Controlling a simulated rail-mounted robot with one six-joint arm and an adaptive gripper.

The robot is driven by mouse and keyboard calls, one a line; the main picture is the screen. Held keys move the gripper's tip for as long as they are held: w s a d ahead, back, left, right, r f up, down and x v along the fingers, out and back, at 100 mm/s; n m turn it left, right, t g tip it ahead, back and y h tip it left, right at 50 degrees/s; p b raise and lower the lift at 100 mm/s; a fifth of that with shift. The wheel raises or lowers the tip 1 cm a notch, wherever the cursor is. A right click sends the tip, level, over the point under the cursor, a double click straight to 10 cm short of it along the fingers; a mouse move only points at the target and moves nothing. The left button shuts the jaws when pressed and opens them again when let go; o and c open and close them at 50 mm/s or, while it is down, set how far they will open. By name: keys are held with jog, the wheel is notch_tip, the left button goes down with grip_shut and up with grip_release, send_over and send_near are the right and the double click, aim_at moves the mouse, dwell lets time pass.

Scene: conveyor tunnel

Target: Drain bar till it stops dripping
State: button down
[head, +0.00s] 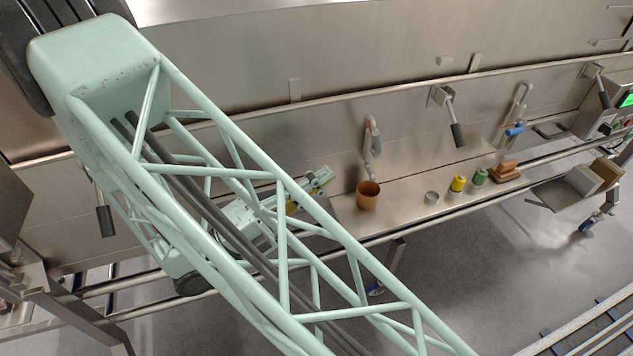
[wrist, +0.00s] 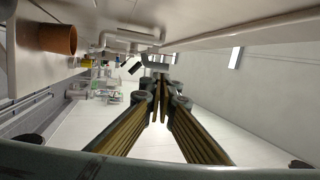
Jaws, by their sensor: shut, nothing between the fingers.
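My gripper (head: 322,178) is beside the left end of the steel shelf (head: 400,205), partly behind my lattice arm. In the wrist view my gripper (wrist: 160,88) has its fingers drawn together, with nothing between them. Brown blocks (head: 506,172) lie stacked at the right of the shelf, well away from the gripper. I cannot tell whether one of them is the bar. No dripping can be made out.
A brown pot (head: 367,195) stands on the shelf nearest the gripper; it also shows in the wrist view (wrist: 58,39). A small grey cup (head: 431,198), a yellow can (head: 457,185) and a green can (head: 480,177) follow rightward. A dark-gripped lever (head: 456,132) hangs above.

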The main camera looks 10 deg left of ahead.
aim_at(375, 142)
jog(key=b+x, duration=0.2)
jog(key=x, duration=0.9)
dwell(0.3)
jog(key=shift+w+d+r+g+y+p, duration=0.1)
jog(key=shift+d+r+g+y+p, duration=0.2)
jog(key=shift+p, duration=0.75)
